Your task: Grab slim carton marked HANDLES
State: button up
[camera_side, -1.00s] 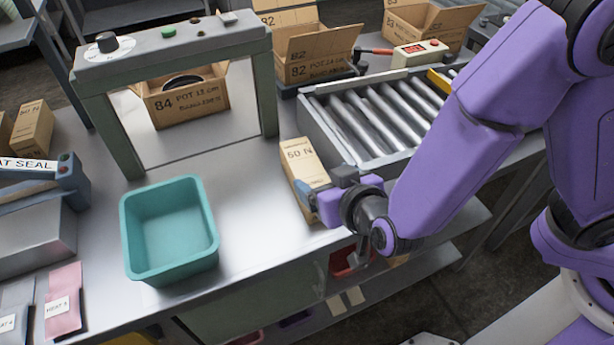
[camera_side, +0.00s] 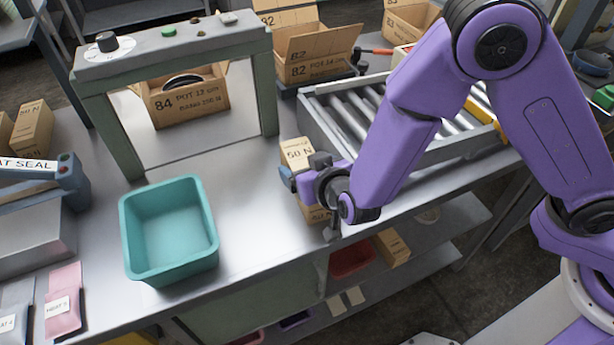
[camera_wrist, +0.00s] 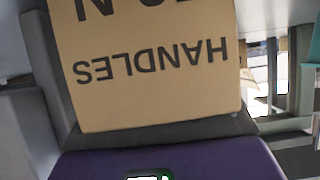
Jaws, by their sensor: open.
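The slim tan carton (camera_side: 298,150) stands upright on the metal table, near its front edge, with "50 N" on its side. In the wrist view the carton (camera_wrist: 150,75) fills the upper middle and its printing reads HANDLES upside down. My gripper (camera_side: 303,173) is open at the carton, with a finger on either side of it as far as the side view shows. It covers the carton's middle; the lower part shows beneath. I cannot tell whether the fingers touch it. A grey finger (camera_wrist: 48,65) shows left of the carton in the wrist view.
A teal bin (camera_side: 170,230) stands to the left. A grey-green frame (camera_side: 125,135) stands behind it, with an open box marked 84 (camera_side: 188,97) beyond. A roller conveyor (camera_side: 350,115) lies right behind the carton. The table between bin and carton is clear.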

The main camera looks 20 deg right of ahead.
jog(key=c, duration=1)
jog(key=shift+o, duration=0.2)
jog(key=shift+r, duration=0.15)
